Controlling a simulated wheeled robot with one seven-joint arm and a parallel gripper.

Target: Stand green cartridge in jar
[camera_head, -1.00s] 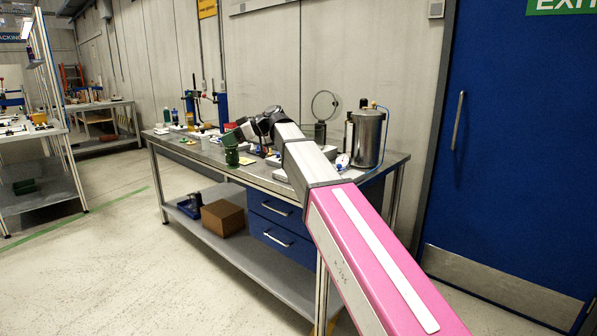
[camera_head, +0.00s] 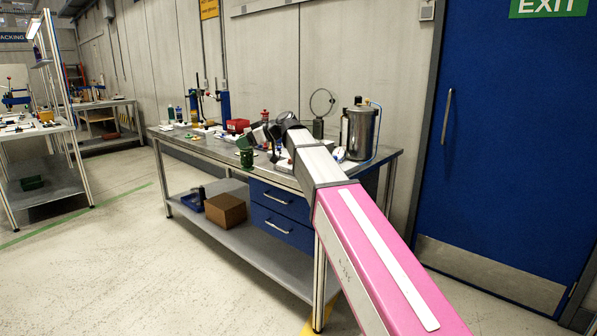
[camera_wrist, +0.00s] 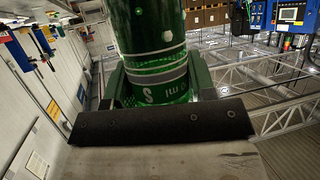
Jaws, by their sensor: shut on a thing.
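The green cartridge (camera_wrist: 150,35) fills the upper middle of the wrist view, with pale bands and white lettering. My gripper (camera_wrist: 155,85) is shut on it, with a green finger on each side. In the head view the green cartridge (camera_head: 246,158) is small and roughly upright, below my gripper (camera_head: 247,143), over the front edge area of the bench. I cannot tell whether its lower end touches anything. I cannot pick out the jar with certainty in either view.
The metal workbench (camera_head: 200,147) carries a red box (camera_head: 238,126), a steel tank (camera_head: 360,133), a ring on a stand (camera_head: 322,102) and several small items. Blue drawers (camera_head: 281,215) and a cardboard box (camera_head: 225,210) are below. The floor in front is clear.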

